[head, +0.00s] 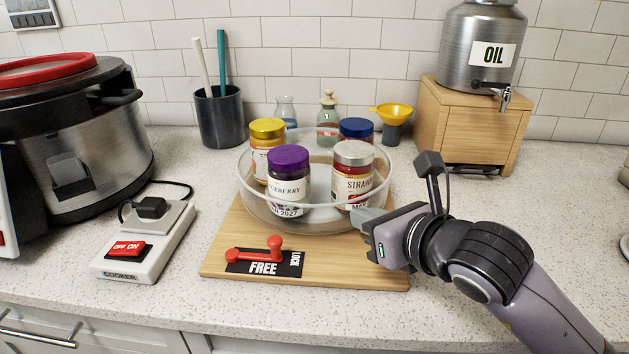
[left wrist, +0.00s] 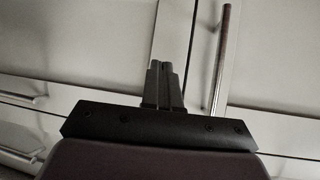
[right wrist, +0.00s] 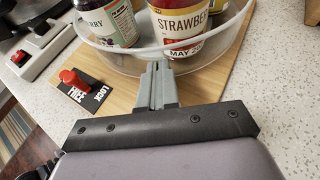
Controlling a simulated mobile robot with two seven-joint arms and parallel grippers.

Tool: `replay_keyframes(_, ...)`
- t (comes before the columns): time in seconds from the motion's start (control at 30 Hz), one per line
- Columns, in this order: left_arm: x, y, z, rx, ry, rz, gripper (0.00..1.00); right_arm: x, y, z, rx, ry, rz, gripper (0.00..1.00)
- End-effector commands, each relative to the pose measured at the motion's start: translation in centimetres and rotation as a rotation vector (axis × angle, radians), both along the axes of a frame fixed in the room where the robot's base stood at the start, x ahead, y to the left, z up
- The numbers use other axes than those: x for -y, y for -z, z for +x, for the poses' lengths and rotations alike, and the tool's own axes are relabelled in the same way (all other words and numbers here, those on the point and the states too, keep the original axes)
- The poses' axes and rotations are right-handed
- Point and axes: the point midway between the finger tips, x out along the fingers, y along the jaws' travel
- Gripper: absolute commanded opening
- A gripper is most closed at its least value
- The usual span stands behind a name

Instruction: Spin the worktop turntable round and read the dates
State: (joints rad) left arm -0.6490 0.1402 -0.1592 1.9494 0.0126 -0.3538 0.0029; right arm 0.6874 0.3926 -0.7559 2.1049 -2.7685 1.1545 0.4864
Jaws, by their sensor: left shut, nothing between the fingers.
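The turntable (head: 262,213) is a round tray with a clear rim on a wooden board (head: 330,272). It carries a purple-lidded jar (head: 288,180) reading "...CKBERRY" and "2027", a silver-lidded jar (head: 353,175), a yellow-lidded jar (head: 266,140) and a blue-lidded jar (head: 356,130). The silver-lidded jar reads "STRAWBERRY" and "MAY 20..." in the right wrist view (right wrist: 182,25); the year's end is hidden. A red lever (head: 255,250) lies over "FREE". My right gripper (head: 362,216) is shut, its tips at the turntable's front right edge; contact is unclear. My left gripper (left wrist: 162,68) is shut and empty, facing cabinet fronts.
A cooker switch box (head: 145,243) and a steel cooker (head: 85,150) stand at the left. A dark cup (head: 219,115), small bottles and a yellow funnel (head: 392,110) stand behind. An oil drum (head: 482,50) sits on a wooden box (head: 470,130) at the back right.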

Motion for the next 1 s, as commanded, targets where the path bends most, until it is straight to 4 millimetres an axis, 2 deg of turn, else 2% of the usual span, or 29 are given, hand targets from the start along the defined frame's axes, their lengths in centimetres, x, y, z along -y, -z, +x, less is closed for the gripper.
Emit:
replay_keyframes(0.5, 0.0, 0.6, 0.0, 0.0, 0.0, 0.0, 0.0, -1.9, -0.1, -1.1, 0.005, 0.0, 0.003, 0.0)
replay_keyframes(1.0, 0.0, 1.2, -0.1, -0.002, 0.002, 0.0, 0.0, -2.4, 0.1, -1.2, 0.003, 0.001, 0.001, 0.0)
